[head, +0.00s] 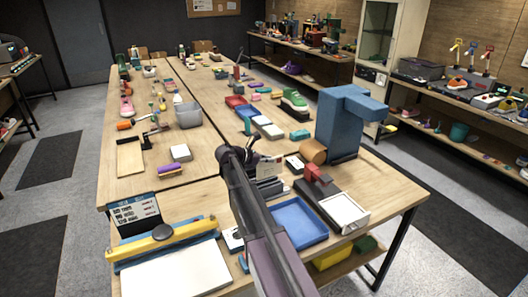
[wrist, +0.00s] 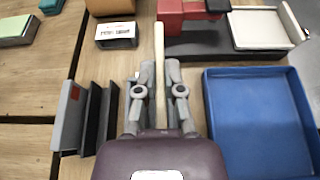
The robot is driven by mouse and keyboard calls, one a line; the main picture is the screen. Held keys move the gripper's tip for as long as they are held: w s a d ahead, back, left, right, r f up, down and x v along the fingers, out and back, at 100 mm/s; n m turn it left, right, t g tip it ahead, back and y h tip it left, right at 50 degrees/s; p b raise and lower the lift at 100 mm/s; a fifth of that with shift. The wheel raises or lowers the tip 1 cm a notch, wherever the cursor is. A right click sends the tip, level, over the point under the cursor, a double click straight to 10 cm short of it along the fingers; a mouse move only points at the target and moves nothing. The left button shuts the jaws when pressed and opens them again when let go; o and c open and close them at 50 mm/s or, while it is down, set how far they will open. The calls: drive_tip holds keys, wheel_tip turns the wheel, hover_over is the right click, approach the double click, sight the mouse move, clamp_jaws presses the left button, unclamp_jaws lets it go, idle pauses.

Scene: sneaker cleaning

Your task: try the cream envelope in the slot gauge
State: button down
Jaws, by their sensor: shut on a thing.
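My gripper (wrist: 160,78) is shut on the cream envelope (wrist: 159,45), which stands edge-on between the fingers and points away from me. In the head view, my gripper (head: 252,158) is over the near table, and the pale face of the envelope (head: 269,167) shows just right of it. A small white block with a dark opening and printed marks, which looks like the slot gauge (wrist: 117,30), lies ahead and left of the envelope's far end, apart from it. It also shows in the head view (head: 294,163).
A grey rack with upright plates (wrist: 72,118) stands close left of my gripper. A blue tray (wrist: 262,120) lies to the right. A red-and-dark device with a white tray (wrist: 258,30) is ahead right. A tall blue machine (head: 340,128) rises behind.

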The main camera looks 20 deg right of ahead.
sight(265, 166)
drive_tip(key=r+p, duration=0.2)
drive_tip(key=a+r+p, duration=0.1)
drive_tip(key=shift+s+a+r+p, duration=0.1)
drive_tip(key=shift+a+r+p, duration=0.05)
drive_tip(key=shift+r+p, duration=0.25)
drive_tip(key=shift+f, duration=0.2)
idle(0.4)
drive_tip(key=shift+f+b, duration=3.3)
drive_tip(key=shift+b, duration=0.25)
drive_tip(key=shift+f+b, duration=2.95)
